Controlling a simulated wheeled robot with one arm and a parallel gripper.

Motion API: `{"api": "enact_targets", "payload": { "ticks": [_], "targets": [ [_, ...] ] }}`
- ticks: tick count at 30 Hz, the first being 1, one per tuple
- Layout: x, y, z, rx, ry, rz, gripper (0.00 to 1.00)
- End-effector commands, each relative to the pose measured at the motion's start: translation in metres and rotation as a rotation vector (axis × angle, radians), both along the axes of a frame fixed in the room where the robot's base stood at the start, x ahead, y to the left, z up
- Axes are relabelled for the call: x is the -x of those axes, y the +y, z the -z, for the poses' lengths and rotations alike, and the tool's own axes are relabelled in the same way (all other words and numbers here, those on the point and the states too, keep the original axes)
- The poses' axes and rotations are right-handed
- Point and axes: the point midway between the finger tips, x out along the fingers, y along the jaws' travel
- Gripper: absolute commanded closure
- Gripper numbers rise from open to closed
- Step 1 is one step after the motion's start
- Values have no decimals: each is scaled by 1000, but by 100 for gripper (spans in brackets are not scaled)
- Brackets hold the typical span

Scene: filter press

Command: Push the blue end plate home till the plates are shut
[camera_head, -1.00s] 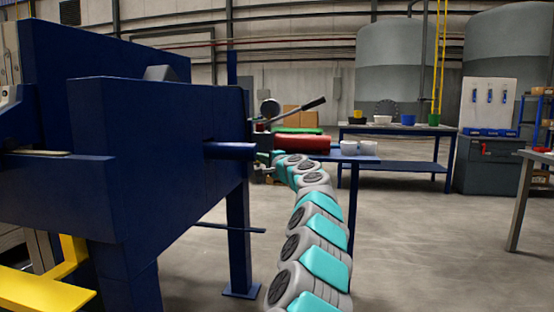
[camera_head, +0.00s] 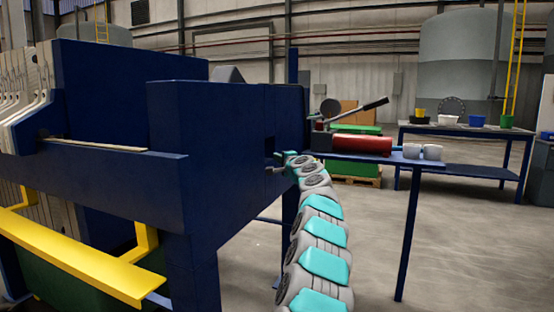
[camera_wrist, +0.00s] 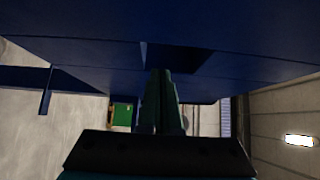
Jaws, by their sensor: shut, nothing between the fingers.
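The tall blue end plate (camera_head: 130,95) stands at the left of the head view, against the pale filter plates (camera_head: 28,85). I cannot tell from here whether the plates are tight together. Nearer stands the press's blue end frame (camera_head: 225,150), with a small dark opening in its side. My gripper (camera_head: 274,168) is at that side, by the opening, and partly hard to make out. In the wrist view my gripper's fingers (camera_wrist: 160,73) are together and empty, pointing at the blue frame close to its dark opening (camera_wrist: 183,57). Whether they touch is unclear.
A yellow rail (camera_head: 75,258) runs along the press's near side. A blue table with a red cylinder (camera_head: 362,145) and a long lever (camera_head: 350,112) stands right of my arm. White cups (camera_head: 432,152) sit on its end.

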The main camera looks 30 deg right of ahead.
Motion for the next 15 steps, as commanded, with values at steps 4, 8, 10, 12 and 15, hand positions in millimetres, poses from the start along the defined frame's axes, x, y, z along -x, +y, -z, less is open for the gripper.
{"api": "enact_targets", "payload": {
  "ticks": [4, 8, 10, 12, 15],
  "targets": [
    [1, -2, 0, 0, -1, 2, 100],
    [7, -6, 1, -1, -1, 2, 100],
    [13, -10, 3, 0, -1, 1, 100],
    [21, -14, 4, -1, -1, -1, 100],
    [32, -17, -1, -2, -4, -3, 100]
  ]
}}
